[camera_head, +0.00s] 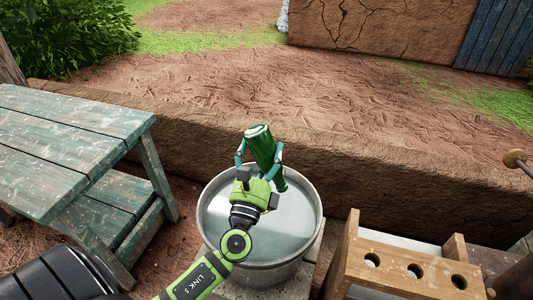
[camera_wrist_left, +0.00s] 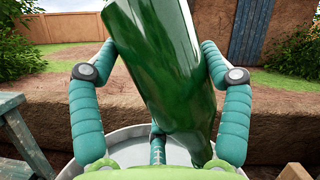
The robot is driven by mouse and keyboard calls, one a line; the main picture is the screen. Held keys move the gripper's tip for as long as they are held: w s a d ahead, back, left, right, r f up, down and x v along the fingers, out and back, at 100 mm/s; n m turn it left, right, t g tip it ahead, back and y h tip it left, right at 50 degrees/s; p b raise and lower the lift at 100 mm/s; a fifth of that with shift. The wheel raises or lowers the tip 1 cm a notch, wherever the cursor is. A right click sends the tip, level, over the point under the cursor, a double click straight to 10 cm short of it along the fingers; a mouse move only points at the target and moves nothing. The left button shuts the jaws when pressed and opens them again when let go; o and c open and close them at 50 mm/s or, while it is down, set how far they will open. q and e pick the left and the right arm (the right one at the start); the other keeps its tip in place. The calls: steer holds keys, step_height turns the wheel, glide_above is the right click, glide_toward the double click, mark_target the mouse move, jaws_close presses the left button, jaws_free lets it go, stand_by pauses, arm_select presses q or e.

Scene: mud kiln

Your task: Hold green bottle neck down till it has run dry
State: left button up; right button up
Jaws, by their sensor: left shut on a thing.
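The green bottle (camera_head: 260,143) is tilted, with its broad base up and its narrower end down over the metal tub (camera_head: 203,222). My left gripper (camera_head: 259,156) is shut on the bottle, with a finger on each side of its body. In the left wrist view the bottle (camera_wrist_left: 172,75) fills the space between the fingers of my left gripper (camera_wrist_left: 160,50). The mouth is hidden, and I cannot tell whether liquid is running out. The tub holds pale, greyish liquid. My right gripper is not in view.
A worn green wooden bench (camera_head: 70,140) stands at left. A wooden rack with round holes (camera_head: 400,270) stands at right of the tub. A low mud wall (camera_head: 390,185) runs behind the tub, with open dirt ground beyond.

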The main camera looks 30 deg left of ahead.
arm_select(q)
steer(key=n+g+y, duration=0.1)
steer(key=n, duration=0.2)
steer(key=shift+r+n, duration=0.1)
steer(key=shift+n, duration=0.3)
steer(key=n+g, duration=0.1)
steer(key=n, duration=0.1)
steer(key=n+y+p, duration=0.1)
steer(key=n, duration=0.2)
steer(key=shift+r+g, duration=0.15)
steer(key=shift+g, duration=0.25)
steer(key=shift+d+n+g+y+p, duration=0.1)
steer(key=shift+n+g+y+p, duration=0.25)
steer(key=shift+n, duration=0.15)
steer(key=shift+f, duration=0.2)
steer(key=shift+r+n, duration=0.1)
steer(key=shift+n, duration=0.3)
steer(key=n+g+p, duration=0.1)
steer(key=n+p, duration=0.1)
steer(key=n+g+p, duration=0.1)
steer(key=n+p, duration=0.1)
steer(key=n, duration=0.1)
steer(key=shift+r+n, duration=0.2)
steer(key=shift+n, duration=0.1)
steer(key=shift+f+n+g+h+p, duration=0.2)
steer(key=shift+n+g+h+p, duration=0.2)
steer(key=shift+n+p, duration=0.3)
steer(key=shift+f, duration=0.15)
